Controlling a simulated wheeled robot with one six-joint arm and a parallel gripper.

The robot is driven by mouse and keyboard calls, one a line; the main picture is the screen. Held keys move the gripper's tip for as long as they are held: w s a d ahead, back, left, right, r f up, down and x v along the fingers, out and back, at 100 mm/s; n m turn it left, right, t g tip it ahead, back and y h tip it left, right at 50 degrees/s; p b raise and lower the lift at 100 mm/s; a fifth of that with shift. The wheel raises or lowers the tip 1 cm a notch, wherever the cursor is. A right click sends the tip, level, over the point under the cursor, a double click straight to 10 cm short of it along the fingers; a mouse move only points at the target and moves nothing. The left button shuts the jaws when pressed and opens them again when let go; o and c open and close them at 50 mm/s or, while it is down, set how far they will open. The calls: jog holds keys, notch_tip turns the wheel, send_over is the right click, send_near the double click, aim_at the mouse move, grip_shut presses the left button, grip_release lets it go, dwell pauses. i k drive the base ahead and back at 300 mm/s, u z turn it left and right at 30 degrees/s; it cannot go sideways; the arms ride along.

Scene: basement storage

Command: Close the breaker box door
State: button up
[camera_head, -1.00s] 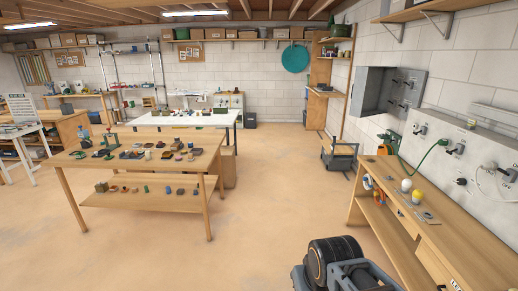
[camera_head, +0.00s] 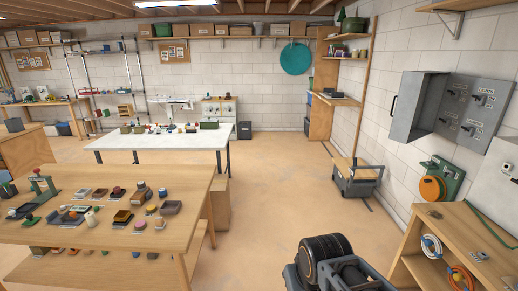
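The breaker box (camera_head: 472,108) is a grey panel with several black switches, mounted on the white block wall at the right. Its grey door (camera_head: 412,106) stands open, swung out from the wall on the left side of the panel. A dark bar handle (camera_head: 392,106) shows at the door's left edge. My arm's dark links show at the bottom of the picture, well below and left of the box. My gripper's fingertips cannot be made out in this view.
A wooden workbench (camera_head: 411,270) with coiled hoses stands below the box along the right wall. A grey cart (camera_head: 357,180) stands beyond it near the wall. A wooden table (camera_head: 160,235) with many small items is at the left. Open floor (camera_head: 275,190) lies between.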

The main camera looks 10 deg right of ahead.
aim_at(416, 104)
jog(key=i, duration=2.85)
jog(key=z, duration=2)
jog(key=i, duration=1.6)
jog(key=u, duration=0.65)
jog(key=i, duration=0.4)
jog(key=z, duration=0.05)
